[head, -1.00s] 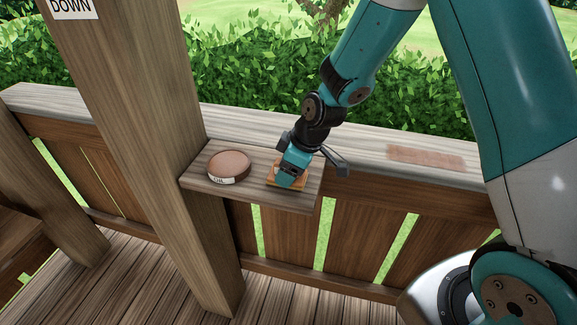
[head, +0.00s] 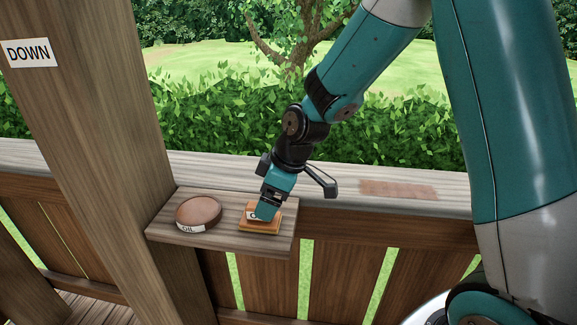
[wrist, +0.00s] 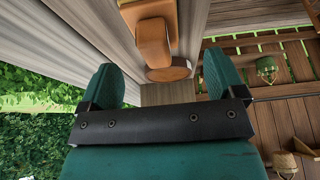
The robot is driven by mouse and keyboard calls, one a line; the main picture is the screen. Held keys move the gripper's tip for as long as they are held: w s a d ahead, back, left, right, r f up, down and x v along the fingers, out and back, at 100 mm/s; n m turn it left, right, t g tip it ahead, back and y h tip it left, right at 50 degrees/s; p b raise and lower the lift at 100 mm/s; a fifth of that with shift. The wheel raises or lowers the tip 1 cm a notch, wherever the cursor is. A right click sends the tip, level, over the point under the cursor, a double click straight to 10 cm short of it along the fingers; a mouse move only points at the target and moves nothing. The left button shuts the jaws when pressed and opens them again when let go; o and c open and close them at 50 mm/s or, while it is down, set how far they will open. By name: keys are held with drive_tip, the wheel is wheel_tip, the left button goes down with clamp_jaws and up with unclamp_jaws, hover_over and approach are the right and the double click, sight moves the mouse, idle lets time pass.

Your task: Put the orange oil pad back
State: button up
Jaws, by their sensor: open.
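The orange oil pad (head: 258,228) sits on the small wooden shelf (head: 215,238) fixed to the railing. It has a squarish base and a raised orange part with a partly hidden pale label. My gripper (head: 266,212) points down at the pad, open, its tips overlapping it in the head view; I cannot tell whether they touch it. In the wrist view, the open fingers (wrist: 158,76) stand apart, with an orange-brown block (wrist: 152,35) above and between them. A rounded brown piece (wrist: 170,73) shows at that block's lower end; the fingers hold nothing visible.
A round brown dish (head: 199,210) labelled OIL sits left of the pad on the shelf. A thick slanted post with a DOWN sign (head: 28,53) stands left. A reddish patch (head: 398,190) marks the rail top. Lanterns or baskets (wrist: 266,68) show at the wrist view's right.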

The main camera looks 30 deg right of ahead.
drive_tip(key=b+v, duration=0.2)
drive_tip(key=v, duration=0.9)
drive_tip(key=s+a+m+g, duration=0.1)
drive_tip(key=s+a, duration=0.3)
drive_tip(key=s, duration=0.6)
drive_tip(key=s+a+m+g, duration=0.1)
drive_tip(key=s+a, duration=0.4)
drive_tip(key=s, duration=0.5)
drive_tip(key=shift+f+m+g+y, duration=0.25)
drive_tip(key=shift+m+g+y, duration=0.05)
drive_tip(key=shift+m, duration=0.5)
drive_tip(key=shift+s, duration=0.1)
